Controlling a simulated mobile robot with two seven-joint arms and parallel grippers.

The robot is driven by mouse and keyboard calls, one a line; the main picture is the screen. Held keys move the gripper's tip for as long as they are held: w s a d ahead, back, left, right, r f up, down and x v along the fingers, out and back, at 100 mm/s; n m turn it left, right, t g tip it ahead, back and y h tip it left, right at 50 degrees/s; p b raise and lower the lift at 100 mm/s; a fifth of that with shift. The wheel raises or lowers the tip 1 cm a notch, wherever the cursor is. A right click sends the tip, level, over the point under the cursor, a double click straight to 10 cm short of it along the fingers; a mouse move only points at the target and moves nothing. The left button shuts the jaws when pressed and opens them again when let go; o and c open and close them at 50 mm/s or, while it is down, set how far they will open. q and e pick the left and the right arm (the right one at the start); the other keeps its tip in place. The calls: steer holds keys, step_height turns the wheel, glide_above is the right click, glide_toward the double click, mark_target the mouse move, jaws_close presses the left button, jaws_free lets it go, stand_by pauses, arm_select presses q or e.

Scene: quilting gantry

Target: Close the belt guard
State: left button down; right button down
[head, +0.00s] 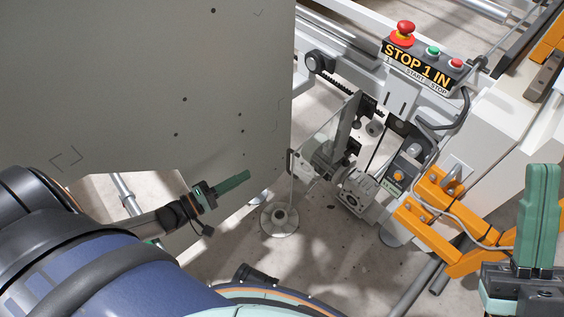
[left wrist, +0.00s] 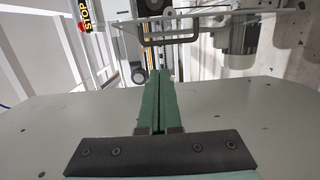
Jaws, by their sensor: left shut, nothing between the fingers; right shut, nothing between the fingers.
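The belt guard (head: 318,148) looks like a clear panel standing out from the machine, with the drive parts exposed behind it. Its small dark handle (head: 290,161) is on the edge nearest my left gripper. In the left wrist view the handle (left wrist: 170,27) is a dark bracket above the fingertips. My left gripper (head: 249,174) is shut and empty, left of the handle and apart from it. Its green fingers also show in the left wrist view (left wrist: 158,73). My right gripper (head: 540,168) is shut and empty at the far right, away from the guard.
A large grey panel (head: 150,75) fills the upper left, close to my left gripper. A control box (head: 415,65) with a red stop button (head: 404,30) sits above the guard. An orange bracket (head: 440,190) and a cable lie to the right. Floor shows below the guard.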

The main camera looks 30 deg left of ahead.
arm_select(q)
steer(key=w+d+b, duration=0.2)
steer(key=w+d, duration=0.6)
steer(key=shift+d+b, duration=0.15)
steer(key=shift+b, duration=0.25)
steer(key=shift+d, duration=0.1)
